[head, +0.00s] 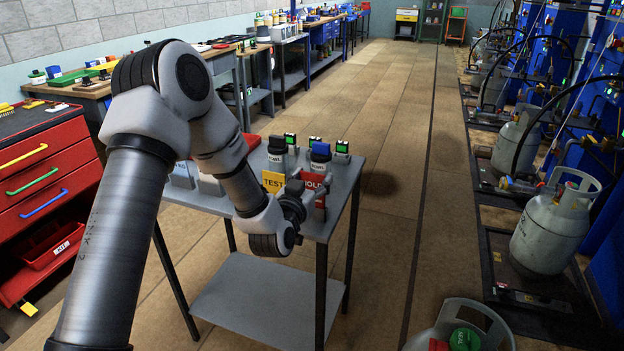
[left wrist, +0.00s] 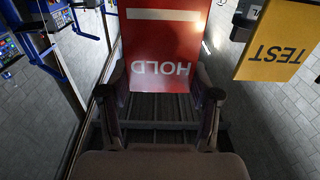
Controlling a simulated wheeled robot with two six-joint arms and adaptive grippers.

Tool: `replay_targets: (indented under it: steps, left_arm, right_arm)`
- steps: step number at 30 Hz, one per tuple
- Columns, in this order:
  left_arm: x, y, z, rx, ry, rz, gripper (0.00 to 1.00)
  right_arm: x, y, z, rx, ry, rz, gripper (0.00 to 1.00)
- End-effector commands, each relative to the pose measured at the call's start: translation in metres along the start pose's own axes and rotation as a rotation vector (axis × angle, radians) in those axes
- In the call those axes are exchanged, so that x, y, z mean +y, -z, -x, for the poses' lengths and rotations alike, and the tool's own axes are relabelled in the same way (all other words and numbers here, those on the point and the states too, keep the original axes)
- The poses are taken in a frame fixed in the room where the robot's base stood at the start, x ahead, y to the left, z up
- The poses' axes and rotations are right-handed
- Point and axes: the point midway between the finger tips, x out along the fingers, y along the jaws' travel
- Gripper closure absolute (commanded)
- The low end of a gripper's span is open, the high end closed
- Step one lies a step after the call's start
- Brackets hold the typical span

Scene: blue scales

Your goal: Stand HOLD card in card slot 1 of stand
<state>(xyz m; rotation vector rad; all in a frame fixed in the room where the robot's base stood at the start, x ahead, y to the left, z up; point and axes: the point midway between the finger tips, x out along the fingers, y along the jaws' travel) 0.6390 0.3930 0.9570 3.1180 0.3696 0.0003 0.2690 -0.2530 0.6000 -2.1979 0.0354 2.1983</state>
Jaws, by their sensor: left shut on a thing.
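The red HOLD card (head: 315,181) is at the front right corner of the grey table. My left gripper (head: 300,190) is shut on it. In the left wrist view the HOLD card (left wrist: 165,35) is between the two fingers (left wrist: 162,80), its lettering upside down. The yellow TEST card (head: 273,181) stands to the left of my left gripper; it also shows at the right of the left wrist view (left wrist: 275,45). My gripper hides the lower part of the HOLD card and whatever is under it. I cannot make out the stand or its slots. My right gripper is not in view.
A red drawer cabinet (head: 45,170) stands at the left. Gas cylinders (head: 555,225) stand at the right.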

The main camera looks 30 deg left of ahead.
Motion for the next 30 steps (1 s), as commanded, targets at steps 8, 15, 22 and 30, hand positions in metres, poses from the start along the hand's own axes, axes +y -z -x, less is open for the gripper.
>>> replay_targets:
  steps: [8,15,22,30]
  left_arm:
    - [0.000,-0.008,0.000,0.000,0.000,0.000,0.64]
    - [0.000,-0.013,0.000,0.000,0.000,0.000,0.64]
    - [0.000,-0.018,0.000,0.000,0.000,0.000,0.64]
    - [0.000,-0.017,0.000,0.000,0.000,0.000,0.23]
  right_arm:
    - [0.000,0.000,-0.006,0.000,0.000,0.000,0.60]
    - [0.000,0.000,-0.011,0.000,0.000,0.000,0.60]
    - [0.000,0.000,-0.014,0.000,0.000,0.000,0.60]
    - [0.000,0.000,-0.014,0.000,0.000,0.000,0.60]
